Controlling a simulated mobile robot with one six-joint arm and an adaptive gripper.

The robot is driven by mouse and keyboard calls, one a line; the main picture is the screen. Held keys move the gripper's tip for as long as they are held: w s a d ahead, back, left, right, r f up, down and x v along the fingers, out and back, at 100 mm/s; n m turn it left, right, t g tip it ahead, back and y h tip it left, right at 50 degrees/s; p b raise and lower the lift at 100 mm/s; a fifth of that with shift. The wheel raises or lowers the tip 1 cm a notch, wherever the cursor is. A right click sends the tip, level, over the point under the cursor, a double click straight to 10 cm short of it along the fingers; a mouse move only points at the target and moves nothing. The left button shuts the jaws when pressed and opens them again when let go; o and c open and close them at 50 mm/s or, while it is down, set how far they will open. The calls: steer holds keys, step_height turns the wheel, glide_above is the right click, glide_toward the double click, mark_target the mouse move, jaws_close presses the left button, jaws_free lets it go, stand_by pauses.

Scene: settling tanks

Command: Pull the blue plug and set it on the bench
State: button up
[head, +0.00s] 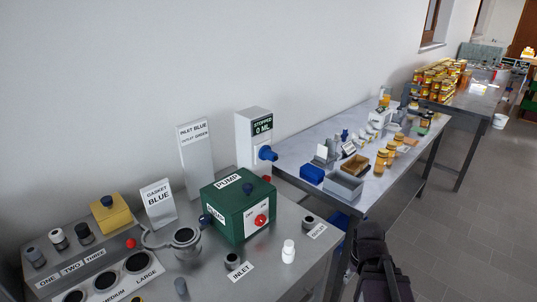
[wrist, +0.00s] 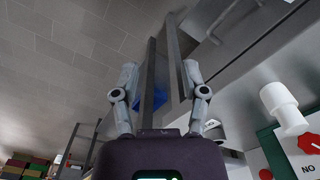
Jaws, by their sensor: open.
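A blue plug-like piece (head: 267,153) sticks out of the front of a white box reading "STOPPED 0 ML" (head: 246,136). Other dark blue knobs sit on the green pump box (head: 228,222), one on its top (head: 248,188) and one at its left side (head: 206,220). I cannot tell for sure which is the plug. The bench (head: 318,262) is grey metal and holds the pump. My gripper (wrist: 160,78) is open, with nothing between its fingers, off the bench's right edge. In the wrist view the pump is partly cut off at right.
A white bottle (head: 288,251) stands near the bench edge by the pump. Signs "GASKET BLUE" (head: 158,203) and "INLET BLUE OUTLET GREEN" (head: 195,158) stand behind. A second table (head: 398,172) carries jars and trays. Open floor (head: 440,235) lies to the right.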

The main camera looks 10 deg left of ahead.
steer(key=shift+a, duration=0.3)
steer(key=o, duration=0.5)
steer(key=shift+a, duration=0.2)
steer(key=shift+c, duration=0.2)
steer(key=shift+o, duration=0.3)
steer(key=shift+w+a, duration=0.15)
steer(key=shift+w, duration=0.1)
steer(key=w+a+r+m+t+y+b, duration=0.15)
steer(key=w+a+y, duration=0.25)
steer(key=w+a, duration=0.5)
steer(key=w+a+r+n+t+y+b, duration=0.1)
steer(key=w+a+r+t+y, duration=0.2)
steer(key=w+a+y, duration=0.5)
steer(key=w+a+r+m+t, duration=0.2)
steer(key=w+r, duration=0.1)
steer(key=w, duration=0.3)
steer(key=w+a+r+m+t+y+b, duration=0.1)
steer(key=w+r+m+t, duration=0.1)
steer(key=w, duration=0.5)
steer(key=w+a+r+m+t+y, duration=0.1)
steer(key=w+a+r+m+t, duration=0.1)
steer(key=w+r, duration=0.3)
steer(key=shift+w+a+m, duration=0.35)
steer(key=shift+w+m, duration=0.1)
steer(key=shift+w, duration=0.3)
steer(key=shift+a+r, duration=0.1)
